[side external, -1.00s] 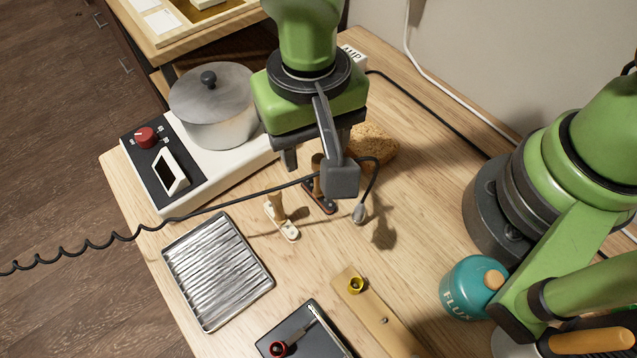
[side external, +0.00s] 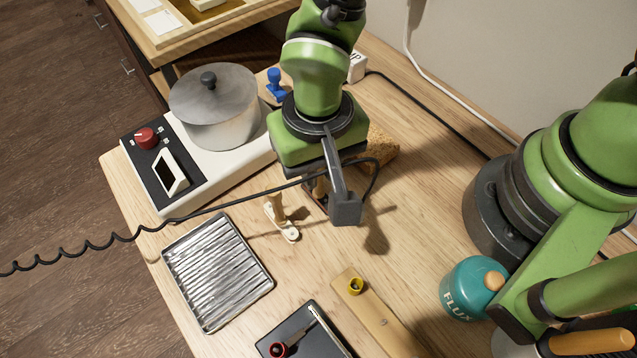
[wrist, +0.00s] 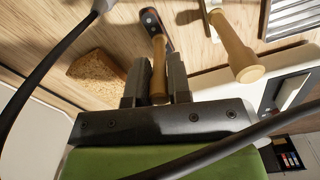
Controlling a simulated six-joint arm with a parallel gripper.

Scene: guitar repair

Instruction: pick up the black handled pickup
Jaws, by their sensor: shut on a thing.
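The black handled pickup (wrist: 149,18) shows at the top of the wrist view, a dark body with rounded ends and a wooden handle (wrist: 158,65). My gripper (wrist: 156,72) is shut on this handle, one finger on each side. In the side view the black pickup (side external: 317,199) is mostly hidden behind my gripper and wrist camera, so I cannot tell whether it touches the table. A cream pickup (side external: 287,232) with a similar wooden handle stands just left of it, and also shows at right in the wrist view (wrist: 238,52).
A hotplate with a pot (side external: 214,108) stands at left. A black coiled cable (side external: 235,207) crosses near my gripper.

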